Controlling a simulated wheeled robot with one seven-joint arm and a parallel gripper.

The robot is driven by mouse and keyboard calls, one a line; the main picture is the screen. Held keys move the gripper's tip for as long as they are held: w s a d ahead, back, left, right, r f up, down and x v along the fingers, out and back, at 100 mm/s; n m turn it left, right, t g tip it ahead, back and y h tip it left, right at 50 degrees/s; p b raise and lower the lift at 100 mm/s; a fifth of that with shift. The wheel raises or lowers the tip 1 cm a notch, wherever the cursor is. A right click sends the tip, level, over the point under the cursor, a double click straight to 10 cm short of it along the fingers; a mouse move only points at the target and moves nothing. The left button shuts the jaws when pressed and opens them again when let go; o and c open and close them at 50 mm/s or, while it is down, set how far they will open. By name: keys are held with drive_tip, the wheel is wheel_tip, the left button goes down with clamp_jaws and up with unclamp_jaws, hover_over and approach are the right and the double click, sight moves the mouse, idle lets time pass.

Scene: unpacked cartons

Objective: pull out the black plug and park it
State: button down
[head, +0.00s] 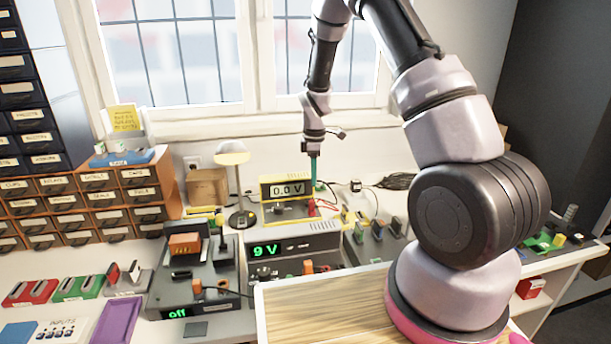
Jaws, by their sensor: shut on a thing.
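My gripper (314,178) is at the back of the bench, pointing down just behind the yellow meter (290,189), which reads 0.0 V. A slim teal-green piece shows at its tip. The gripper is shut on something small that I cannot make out. Red leads (312,207) lie at the meter's right side, just below the gripper. The power supply (292,243) reads 9 V, and an orange plug (308,267) stands at its front. Dark upright pieces (395,226) stand in a holder to the right. I cannot tell which piece is the black plug.
A grey device (195,273) reading "off" stands left of the supply. A desk lamp (237,190) and cardboard box (207,187) are behind it. Labelled drawers (90,200) fill the left. A wooden board (320,305) lies in front. My arm hides much of the right side.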

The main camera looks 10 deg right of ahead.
drive_tip(key=shift+w+a+f+n, duration=0.1)
drive_tip(key=shift+a+f+n, duration=0.3)
drive_tip(key=shift+f, duration=0.55)
drive_tip(key=shift+w+a+f+n, duration=0.15)
drive_tip(key=shift+f+n, duration=0.45)
drive_tip(key=shift+f, duration=0.35)
drive_tip(key=shift+w+a+f+n, duration=0.1)
drive_tip(key=shift+a+f+n, duration=0.3)
drive_tip(key=shift+f, duration=0.55)
drive_tip(key=shift+d+f, duration=0.15)
drive_tip(key=shift+f, duration=0.5)
idle(0.9)
drive_tip(key=c, duration=0.7)
unclamp_jaws()
